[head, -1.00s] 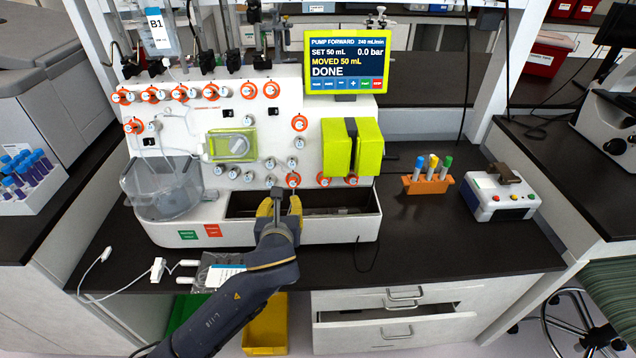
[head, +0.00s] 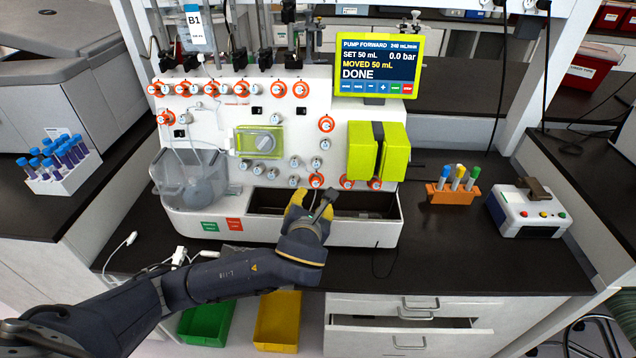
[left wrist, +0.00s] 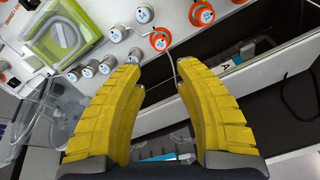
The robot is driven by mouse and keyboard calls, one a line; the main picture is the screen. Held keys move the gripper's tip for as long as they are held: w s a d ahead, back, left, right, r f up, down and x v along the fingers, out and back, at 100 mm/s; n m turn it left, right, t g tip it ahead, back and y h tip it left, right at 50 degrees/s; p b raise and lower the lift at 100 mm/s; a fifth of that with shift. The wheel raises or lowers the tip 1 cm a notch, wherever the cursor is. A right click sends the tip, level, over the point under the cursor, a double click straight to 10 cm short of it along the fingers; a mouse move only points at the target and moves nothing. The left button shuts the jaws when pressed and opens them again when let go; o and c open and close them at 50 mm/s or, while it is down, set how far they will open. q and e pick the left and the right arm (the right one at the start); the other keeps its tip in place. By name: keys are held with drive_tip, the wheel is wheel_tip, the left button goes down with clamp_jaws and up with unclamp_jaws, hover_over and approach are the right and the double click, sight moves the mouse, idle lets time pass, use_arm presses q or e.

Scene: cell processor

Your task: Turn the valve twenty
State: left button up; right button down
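The white cell processor (head: 232,112) carries several orange-ringed valves on its front. One orange-ringed valve (head: 317,180) in the lower row is just above my left gripper (head: 313,204) in the head view. In the left wrist view, an orange-ringed valve (left wrist: 160,40) shows just beyond and between the yellow fingertips. My left gripper (left wrist: 162,66) is open there, its fingers spread with a gap between them and nothing held. Contact with the valve is not visible. My right gripper is not in view.
An open trough (head: 265,201) lies below the valves, its front wall near my left gripper. A clear container (head: 188,178) is at the left, a yellow-green block (head: 377,151) at the right. The screen (head: 377,66) reads DONE. A tube rack (head: 453,193) stands further right.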

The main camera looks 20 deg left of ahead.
sight(316, 184)
use_arm(q)
drive_tip(key=x, duration=1.3)
drive_tip(key=shift+w, duration=0.4)
clamp_jaws()
